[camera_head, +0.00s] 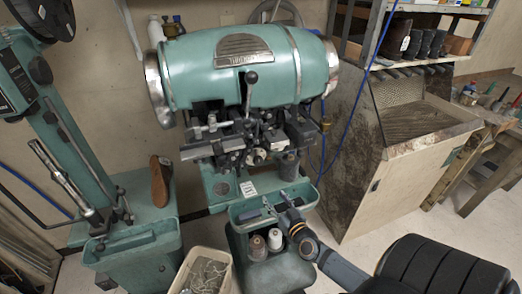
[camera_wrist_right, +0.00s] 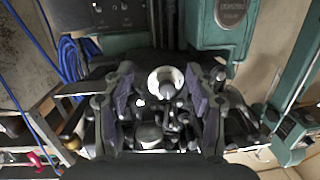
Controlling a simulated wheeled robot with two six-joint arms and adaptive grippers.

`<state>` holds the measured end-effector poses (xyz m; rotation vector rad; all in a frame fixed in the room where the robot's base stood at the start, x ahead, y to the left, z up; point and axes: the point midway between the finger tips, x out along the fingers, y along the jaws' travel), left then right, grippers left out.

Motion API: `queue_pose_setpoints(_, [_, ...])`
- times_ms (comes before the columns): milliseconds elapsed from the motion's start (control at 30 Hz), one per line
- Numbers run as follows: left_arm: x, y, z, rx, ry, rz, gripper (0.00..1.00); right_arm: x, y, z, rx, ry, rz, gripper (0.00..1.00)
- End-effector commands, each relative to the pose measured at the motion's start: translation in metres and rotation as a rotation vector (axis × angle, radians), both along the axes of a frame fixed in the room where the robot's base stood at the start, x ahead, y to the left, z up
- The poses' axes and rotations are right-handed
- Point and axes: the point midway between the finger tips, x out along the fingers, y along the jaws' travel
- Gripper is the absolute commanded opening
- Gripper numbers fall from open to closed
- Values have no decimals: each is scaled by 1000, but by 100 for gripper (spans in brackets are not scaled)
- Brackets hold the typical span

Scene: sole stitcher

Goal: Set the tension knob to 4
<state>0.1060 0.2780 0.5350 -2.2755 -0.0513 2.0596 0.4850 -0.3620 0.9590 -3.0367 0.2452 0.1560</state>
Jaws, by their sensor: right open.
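The green sole stitcher (camera_head: 235,75) stands in the middle of the head view, with its dark metal mechanism below the drum. A pale round part (camera_head: 259,156), possibly the tension knob, sits low in the mechanism. In the right wrist view a pale round part (camera_wrist_right: 165,80) shows between the fingers, apart from both; I cannot tell if it is the same part. No number on a dial can be read. My right gripper (camera_head: 278,203) is open and empty, over the machine's green tray and below the mechanism. It also shows in the wrist view (camera_wrist_right: 160,100). My left gripper is not in view.
The green tray (camera_head: 243,220) and thread spools (camera_head: 257,248) lie beside my right gripper. A brown shoe form (camera_head: 160,182) stands at left. A wooden cabinet (camera_head: 385,185) is at right, and a black seat (camera_head: 440,268) at lower right.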

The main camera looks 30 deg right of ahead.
Motion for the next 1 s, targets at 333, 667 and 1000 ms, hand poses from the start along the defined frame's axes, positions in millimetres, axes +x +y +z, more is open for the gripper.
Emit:
queue_pose_setpoints(333, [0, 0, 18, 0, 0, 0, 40, 9, 10, 88, 56, -121, -14, 57])
queue_pose_setpoints(667, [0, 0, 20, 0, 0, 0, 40, 67, 1, 88, 58, -124, -15, 57])
queue_pose_setpoints(1000, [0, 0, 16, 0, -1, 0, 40, 110, -7, 86, 57, -119, -13, 57])
